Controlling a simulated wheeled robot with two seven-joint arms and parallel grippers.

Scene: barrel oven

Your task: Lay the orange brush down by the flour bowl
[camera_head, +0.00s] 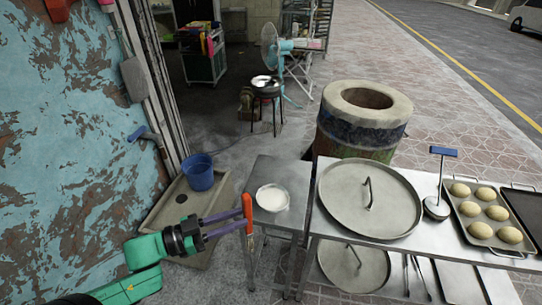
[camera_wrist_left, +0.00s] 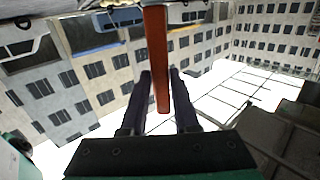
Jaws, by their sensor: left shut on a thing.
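The orange brush (camera_head: 247,210) is held upright between the purple fingers of my left gripper (camera_head: 243,222), just left of the small grey table (camera_head: 270,171). In the left wrist view the brush (camera_wrist_left: 155,45) rises between the two dark fingers of the gripper (camera_wrist_left: 161,80). Its lower end is hard to make out in the head view. The flour bowl (camera_head: 272,197), a white-filled round bowl, stands on the small table, a little right of the brush. My right gripper is not in view.
A large round metal lid (camera_head: 369,198) lies on the steel table to the right, beside a blue-handled press (camera_head: 437,190) and a tray of dough balls (camera_head: 483,232). The barrel oven (camera_head: 362,121) stands behind. A blue bucket (camera_head: 199,172) sits left. Bare tabletop shows behind the bowl.

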